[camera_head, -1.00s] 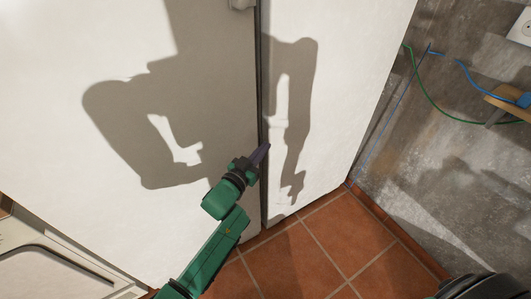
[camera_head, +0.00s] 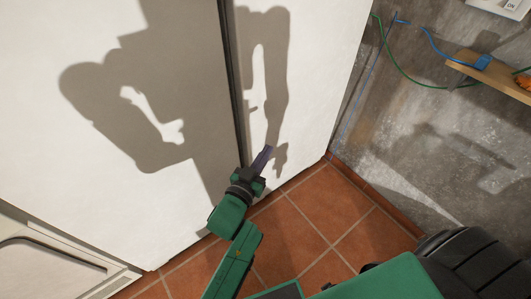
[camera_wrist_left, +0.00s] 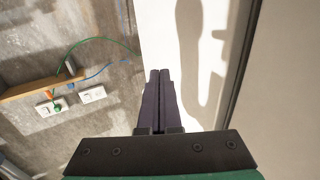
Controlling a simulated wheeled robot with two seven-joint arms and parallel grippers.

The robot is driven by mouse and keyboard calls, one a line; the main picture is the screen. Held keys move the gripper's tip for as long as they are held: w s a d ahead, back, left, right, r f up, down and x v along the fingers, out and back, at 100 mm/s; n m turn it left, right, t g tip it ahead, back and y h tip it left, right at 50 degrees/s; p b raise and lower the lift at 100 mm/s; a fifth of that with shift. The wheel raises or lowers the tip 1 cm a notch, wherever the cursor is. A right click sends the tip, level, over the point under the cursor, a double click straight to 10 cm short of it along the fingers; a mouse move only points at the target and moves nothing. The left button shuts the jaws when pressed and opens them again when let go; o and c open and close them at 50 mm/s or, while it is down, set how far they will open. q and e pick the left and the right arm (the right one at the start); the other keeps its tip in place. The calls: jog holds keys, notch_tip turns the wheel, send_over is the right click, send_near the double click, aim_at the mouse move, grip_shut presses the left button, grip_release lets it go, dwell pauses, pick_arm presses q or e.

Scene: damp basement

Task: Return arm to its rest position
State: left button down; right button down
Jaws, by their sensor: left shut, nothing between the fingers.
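My left arm (camera_head: 232,262) is green and reaches up from the bottom of the head view. Its gripper (camera_head: 264,157) is shut and empty, in front of the white cabinet near its dark vertical seam. In the left wrist view the two dark fingers (camera_wrist_left: 159,95) lie side by side, with nothing between them. A white panel and a grey wall show beyond the fingertips. My right gripper is not in view.
The tall white cabinet (camera_head: 140,40) fills the left and middle. Red floor tiles (camera_head: 325,215) lie bare below it. A grey wall (camera_head: 420,130) stands at the right, with a wooden shelf (camera_head: 490,75) and blue and green cables. A white panelled unit (camera_head: 45,265) is at lower left.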

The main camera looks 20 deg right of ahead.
pick_arm(q)
jog(key=s+a+f+n+g+y+p, duration=0.2)
jog(key=s+a+f+y, duration=0.15)
jog(key=a+f, duration=0.8)
jog(key=s+a+f+n+g+y+p, duration=0.1)
jog(key=s+a+f+g+y+p, duration=0.15)
jog(key=a+f+y, duration=0.85)
jog(key=s+a+f+n+g+p, duration=0.1)
jog(key=s+a+f, duration=0.4)
jog(key=s, duration=0.5)
jog(key=s+a+f+n+g+h+p, duration=0.1)
jog(key=s+a+f+g, duration=0.3)
jog(key=s+a, duration=0.3)
jog(key=s+a+f+n+g+p, duration=0.1)
jog(key=s+a+f, duration=0.5)
jog(key=s, duration=0.7)
jog(key=shift+a+f+n+g+h+p, duration=0.2)
jog(key=shift+f+n+g+h+p, duration=0.15)
jog(key=shift+f+g+p, duration=0.25)
jog(key=shift+r, duration=0.1)
